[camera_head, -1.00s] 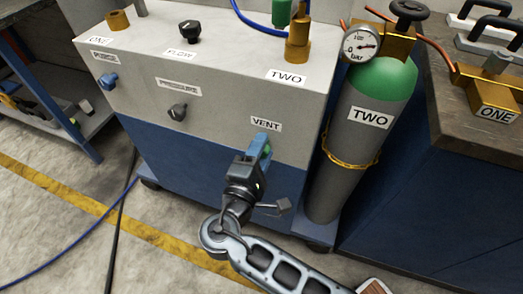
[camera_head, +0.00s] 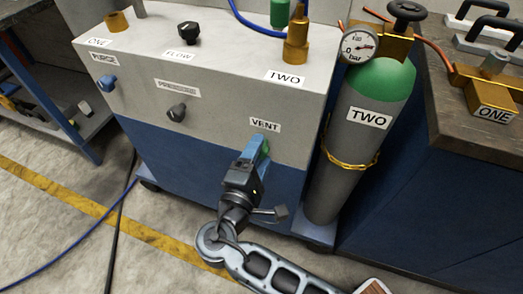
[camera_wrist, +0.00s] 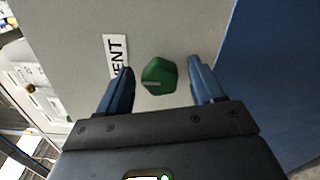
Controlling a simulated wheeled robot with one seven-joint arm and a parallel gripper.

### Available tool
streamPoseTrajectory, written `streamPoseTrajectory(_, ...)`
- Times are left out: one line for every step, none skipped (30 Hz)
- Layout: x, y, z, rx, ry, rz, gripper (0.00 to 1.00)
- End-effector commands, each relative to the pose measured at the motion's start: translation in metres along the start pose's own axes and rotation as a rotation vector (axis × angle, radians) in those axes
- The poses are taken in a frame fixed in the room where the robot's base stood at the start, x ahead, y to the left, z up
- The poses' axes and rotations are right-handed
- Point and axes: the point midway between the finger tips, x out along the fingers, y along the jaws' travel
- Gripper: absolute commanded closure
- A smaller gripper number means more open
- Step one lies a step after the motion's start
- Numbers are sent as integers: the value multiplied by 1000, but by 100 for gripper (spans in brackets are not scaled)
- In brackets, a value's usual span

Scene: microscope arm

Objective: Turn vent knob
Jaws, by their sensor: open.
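The green vent knob (camera_wrist: 159,76) sits on the cabinet's grey front panel, beside the VENT label (camera_wrist: 116,62). In the wrist view it lies between my two open blue fingers, with a gap on each side and nothing held. In the head view, my gripper (camera_head: 254,152) is in front of the panel just below the VENT label (camera_head: 265,125). Only a sliver of the green knob (camera_head: 265,150) shows there, mostly hidden behind my fingers. How far the fingertips are from the panel is hard to tell.
A green-topped grey cylinder (camera_head: 360,135) labelled TWO stands right of the cabinet (camera_head: 215,100). A black pressure knob (camera_head: 176,112) and a blue purge knob (camera_head: 107,83) sit on the panel to the left. A workbench (camera_head: 440,110) stands at the right.

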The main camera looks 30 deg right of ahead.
Motion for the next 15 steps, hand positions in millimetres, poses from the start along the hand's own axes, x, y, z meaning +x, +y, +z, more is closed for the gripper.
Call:
streamPoseTrajectory(-9,0,0,0,3,0,33)
streamPoseTrajectory(-14,0,0,0,3,0,33)
streamPoseTrajectory(-20,0,0,0,2,0,33)
streamPoseTrajectory(-26,0,0,0,3,0,33)
streamPoseTrajectory(-31,0,0,0,3,0,33)
streamPoseTrajectory(-37,0,0,0,3,0,33)
streamPoseTrajectory(-42,0,0,0,2,0,33)
streamPoseTrajectory(-46,0,0,1,2,0,33)
streamPoseTrajectory(-51,0,0,0,1,0,33)
streamPoseTrajectory(-54,0,0,0,0,0,33)
streamPoseTrajectory(-57,0,0,0,0,0,33)
streamPoseTrajectory(-60,0,0,0,1,0,33)
streamPoseTrajectory(-62,0,0,0,0,0,33)
streamPoseTrajectory(-64,0,0,0,0,0,33)
streamPoseTrajectory(-65,0,1,0,-1,0,33)
